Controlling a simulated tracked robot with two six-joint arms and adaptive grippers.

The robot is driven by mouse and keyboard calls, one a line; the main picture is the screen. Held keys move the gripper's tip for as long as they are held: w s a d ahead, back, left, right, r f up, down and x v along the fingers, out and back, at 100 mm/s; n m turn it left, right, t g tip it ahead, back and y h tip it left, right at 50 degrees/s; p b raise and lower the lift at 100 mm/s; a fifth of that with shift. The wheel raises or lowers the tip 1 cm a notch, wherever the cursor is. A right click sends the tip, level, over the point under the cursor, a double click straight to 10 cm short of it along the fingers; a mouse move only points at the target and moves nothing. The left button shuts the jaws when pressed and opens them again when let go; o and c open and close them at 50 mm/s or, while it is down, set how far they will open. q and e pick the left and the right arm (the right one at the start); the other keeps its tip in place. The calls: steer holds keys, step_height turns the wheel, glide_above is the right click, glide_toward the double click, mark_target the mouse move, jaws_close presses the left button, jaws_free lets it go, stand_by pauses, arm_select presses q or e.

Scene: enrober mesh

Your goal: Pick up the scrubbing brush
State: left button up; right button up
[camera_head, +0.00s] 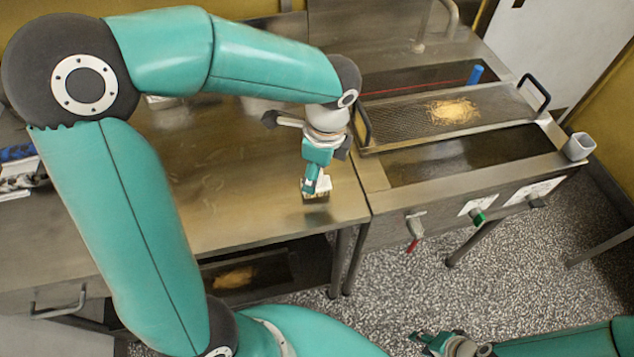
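A small block-shaped brush (318,195), pale on top and darker below, stands on the steel table near its front right corner. I take it for the scrubbing brush. My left gripper (315,183) points down right over it, with its fingers at the brush and hiding part of it. Whether those fingers are closed on the brush cannot be made out. My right gripper (420,341) is low at the bottom edge over the speckled floor, far from the brush, with its fingers apart and nothing seen between them.
Right of the steel table (235,215) stands the enrober frame, with a mesh tray (400,118) holding yellowish crumbs (452,110) and black handles. A blue object (475,75) stands behind it. A grey cup (578,147) is at the right corner. Valves line the front.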

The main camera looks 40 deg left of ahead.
arm_select(q)
steer(key=shift+f, duration=0.15)
jaws_close()
stand_by(0.4)
step_height(320, 180, up, 20)
steer(key=p, duration=0.1)
steer(key=shift+p, duration=0.3)
